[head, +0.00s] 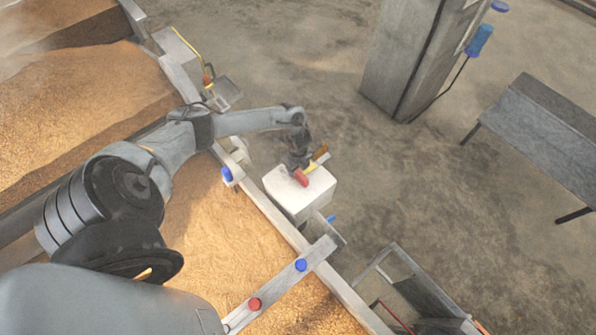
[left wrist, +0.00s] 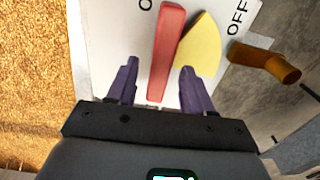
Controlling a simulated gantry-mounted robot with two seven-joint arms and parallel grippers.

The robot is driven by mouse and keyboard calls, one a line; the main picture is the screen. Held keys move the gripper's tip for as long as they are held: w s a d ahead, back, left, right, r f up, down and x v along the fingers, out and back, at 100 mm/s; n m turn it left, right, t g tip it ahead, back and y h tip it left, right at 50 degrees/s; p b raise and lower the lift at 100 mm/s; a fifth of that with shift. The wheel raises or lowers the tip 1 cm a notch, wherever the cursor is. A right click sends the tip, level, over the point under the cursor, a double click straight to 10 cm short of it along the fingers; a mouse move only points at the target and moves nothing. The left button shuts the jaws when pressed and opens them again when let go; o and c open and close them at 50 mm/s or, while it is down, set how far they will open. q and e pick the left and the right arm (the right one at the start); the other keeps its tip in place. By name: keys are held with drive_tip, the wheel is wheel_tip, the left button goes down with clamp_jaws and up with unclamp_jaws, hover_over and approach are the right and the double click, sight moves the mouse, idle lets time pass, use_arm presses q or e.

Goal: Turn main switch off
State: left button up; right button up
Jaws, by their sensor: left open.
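The main switch has a red handle (left wrist: 167,45) on the white box (left wrist: 105,45). In the left wrist view the handle stands nearly upright, leaning slightly right at its top. A yellow wedge (left wrist: 200,48) lies to its right, toward the printed "OFF". Another label at upper left is cut off after "O". My left gripper (left wrist: 158,72) is open, with its purple fingers on either side of the handle's lower part and visible gaps to both. In the head view the gripper (head: 299,163) is at the white box (head: 296,201), by the red handle (head: 301,178). My right gripper is out of view.
An orange-brown cylinder (left wrist: 268,62) sticks out beside the box. Grain beds (head: 230,235) lie left, bordered by a grey rail (head: 276,222). A beam carries a blue button (head: 301,265) and a red button (head: 254,304). A pillar (head: 412,55) and bench (head: 540,120) stand beyond open floor.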

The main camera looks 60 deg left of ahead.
use_arm(q)
drive_tip(key=shift+f, duration=0.7)
clamp_jaws()
